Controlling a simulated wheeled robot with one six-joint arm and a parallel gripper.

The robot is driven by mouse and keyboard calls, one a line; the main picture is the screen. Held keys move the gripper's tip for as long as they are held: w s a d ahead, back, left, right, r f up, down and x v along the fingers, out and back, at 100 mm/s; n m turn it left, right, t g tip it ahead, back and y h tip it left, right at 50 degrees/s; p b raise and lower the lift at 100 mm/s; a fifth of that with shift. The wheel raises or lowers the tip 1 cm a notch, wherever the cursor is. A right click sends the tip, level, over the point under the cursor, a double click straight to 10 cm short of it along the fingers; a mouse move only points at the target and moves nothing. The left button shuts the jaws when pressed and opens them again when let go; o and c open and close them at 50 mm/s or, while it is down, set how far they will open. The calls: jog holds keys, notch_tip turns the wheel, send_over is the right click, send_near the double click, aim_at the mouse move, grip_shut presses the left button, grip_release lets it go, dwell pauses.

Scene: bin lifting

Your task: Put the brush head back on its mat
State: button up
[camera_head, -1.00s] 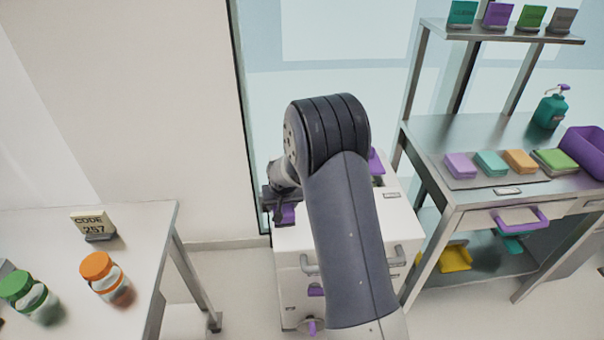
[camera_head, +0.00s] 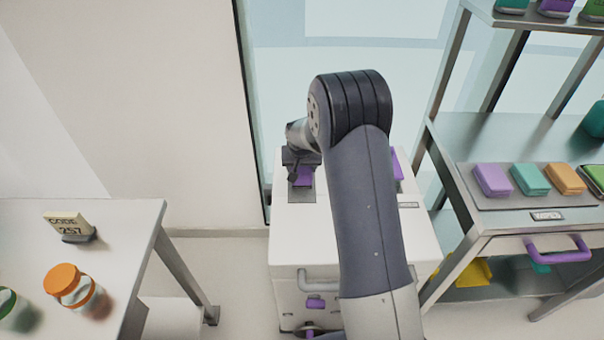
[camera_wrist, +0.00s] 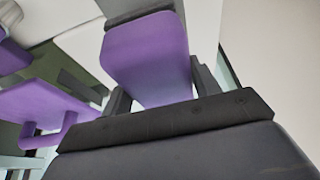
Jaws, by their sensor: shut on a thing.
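My gripper (camera_head: 301,170) is shut on a purple block, which I take to be the brush head (camera_head: 304,178). The brush head (camera_wrist: 147,58) fills the space between my fingers in the wrist view. In the head view it is over the left part of a white cabinet's top, at a dark grey rectangle that looks like the mat (camera_head: 302,195). My gripper and the block hide part of this mat. I cannot tell whether the block touches it.
The white cabinet (camera_head: 290,239) has a grey handle and purple parts on its front. A white table (camera_head: 115,225) stands left with a code sign (camera_head: 70,226) and an orange-lidded jar (camera_head: 72,287). A metal shelf unit (camera_head: 480,135) with coloured blocks stands right.

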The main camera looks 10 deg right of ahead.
jog(key=shift+f, duration=1.7)
jog(key=shift+f, duration=0.15)
jog(key=o, duration=0.9)
jog(key=shift+o, duration=0.2)
jog(key=shift+r, duration=0.25)
jog(key=v, duration=1.1)
jog(key=shift+s+r+b, duration=0.2)
jog(key=shift+r+b, duration=0.1)
jog(key=shift+r, duration=0.05)
